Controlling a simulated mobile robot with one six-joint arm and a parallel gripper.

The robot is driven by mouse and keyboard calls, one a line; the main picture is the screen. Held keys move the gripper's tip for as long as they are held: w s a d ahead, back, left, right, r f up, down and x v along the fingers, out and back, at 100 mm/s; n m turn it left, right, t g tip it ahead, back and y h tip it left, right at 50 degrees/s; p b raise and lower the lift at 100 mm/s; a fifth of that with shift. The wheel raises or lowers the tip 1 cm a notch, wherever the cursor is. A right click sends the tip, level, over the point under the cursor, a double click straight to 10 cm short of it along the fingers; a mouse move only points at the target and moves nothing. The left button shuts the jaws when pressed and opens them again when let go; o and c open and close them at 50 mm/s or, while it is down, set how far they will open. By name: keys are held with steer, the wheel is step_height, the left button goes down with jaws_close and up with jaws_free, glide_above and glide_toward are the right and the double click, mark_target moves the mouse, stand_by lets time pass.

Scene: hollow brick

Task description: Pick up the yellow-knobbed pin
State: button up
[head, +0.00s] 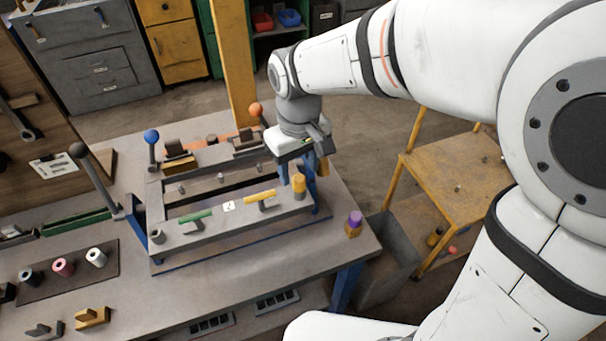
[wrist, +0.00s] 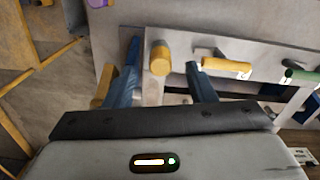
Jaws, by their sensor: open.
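The yellow-knobbed pin (head: 299,183) stands upright at the right front corner of the grey fixture (head: 232,207). Its round yellow knob also shows in the wrist view (wrist: 161,58), between my two blue fingers and near their tips. My gripper (wrist: 163,54) is open, with one finger on each side of the knob. In the head view my gripper (head: 299,188) hangs over that corner, and its body hides part of the fixture behind. I cannot tell whether either finger touches the knob. The pin's shaft is hidden inside the fixture.
A yellow handle (head: 260,197) and a green handle (head: 195,216) lie along the fixture's front bar. A purple-topped block (head: 354,223) stands near the bench's right edge. An orange ball-topped lever (head: 256,110) rises behind. A grey bin (head: 382,258) stands beside the bench.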

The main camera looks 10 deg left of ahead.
mark_target(300, 177)
steer(key=shift+w+f, duration=0.1)
steer(key=shift+f, duration=1.7)
steer(key=c, duration=1.1)
